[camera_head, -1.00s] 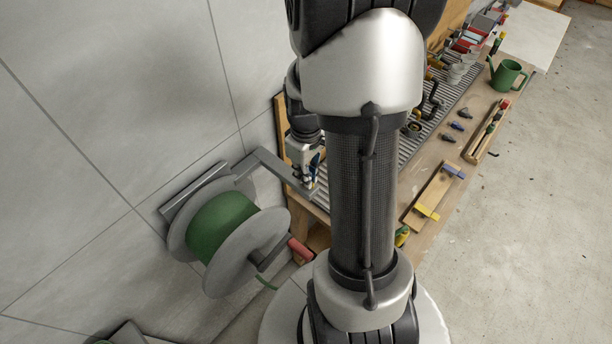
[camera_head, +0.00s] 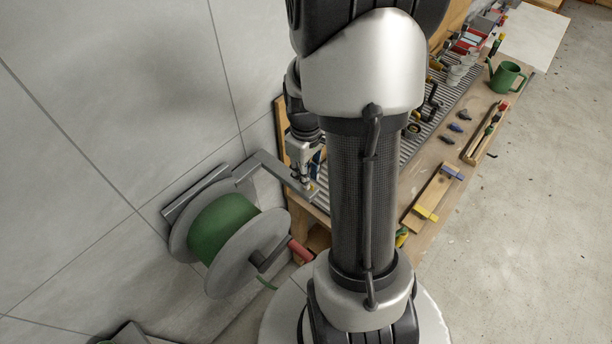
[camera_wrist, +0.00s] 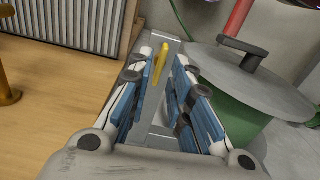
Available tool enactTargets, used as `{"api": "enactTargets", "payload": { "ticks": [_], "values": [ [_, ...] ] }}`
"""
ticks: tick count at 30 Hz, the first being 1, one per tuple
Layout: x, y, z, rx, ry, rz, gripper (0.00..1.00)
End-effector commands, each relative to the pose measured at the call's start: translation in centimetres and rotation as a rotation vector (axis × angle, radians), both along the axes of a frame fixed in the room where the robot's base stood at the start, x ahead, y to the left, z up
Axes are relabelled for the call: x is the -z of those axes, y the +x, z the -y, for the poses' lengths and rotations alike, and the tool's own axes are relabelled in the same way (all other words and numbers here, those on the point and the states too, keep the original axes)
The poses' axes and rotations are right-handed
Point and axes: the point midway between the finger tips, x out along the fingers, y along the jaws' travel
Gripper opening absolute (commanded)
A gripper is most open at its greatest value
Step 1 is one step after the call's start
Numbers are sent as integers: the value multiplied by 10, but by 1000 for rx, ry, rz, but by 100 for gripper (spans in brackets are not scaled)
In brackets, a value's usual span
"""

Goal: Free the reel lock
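The hose reel (camera_head: 247,252), with grey discs and green hose (camera_head: 222,226) wound on it, is mounted on the wall at the left. A grey bracket arm (camera_head: 268,166) reaches from it toward the bench. In the wrist view a small yellow upright piece (camera_wrist: 160,60), which looks like the reel lock, stands on the grey bracket (camera_wrist: 167,98). My gripper (camera_wrist: 165,75) is open, its blue-padded fingers on either side of the yellow piece with gaps visible. In the head view my gripper (camera_head: 306,184) is over the bracket's end. Whether the fingertips touch anything is unclear.
The reel's red crank handle (camera_head: 300,250) sticks out toward the bench. The wooden workbench (camera_head: 420,238) carries tools, clamps and a green watering can (camera_head: 507,76). The reel disc (camera_wrist: 236,72) is close to the right finger. The floor at the right is clear.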

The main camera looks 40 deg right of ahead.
Motion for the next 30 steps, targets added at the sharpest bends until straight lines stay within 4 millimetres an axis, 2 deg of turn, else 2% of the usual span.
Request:
{"api": "enactTargets", "payload": {
  "ticks": [1,15,30],
  "values": [
    [-10,0,0,0,-1,1,19],
    [-54,0,0,0,-1,1,19],
    [-53,0,0,0,0,0,19]
  ]
}}
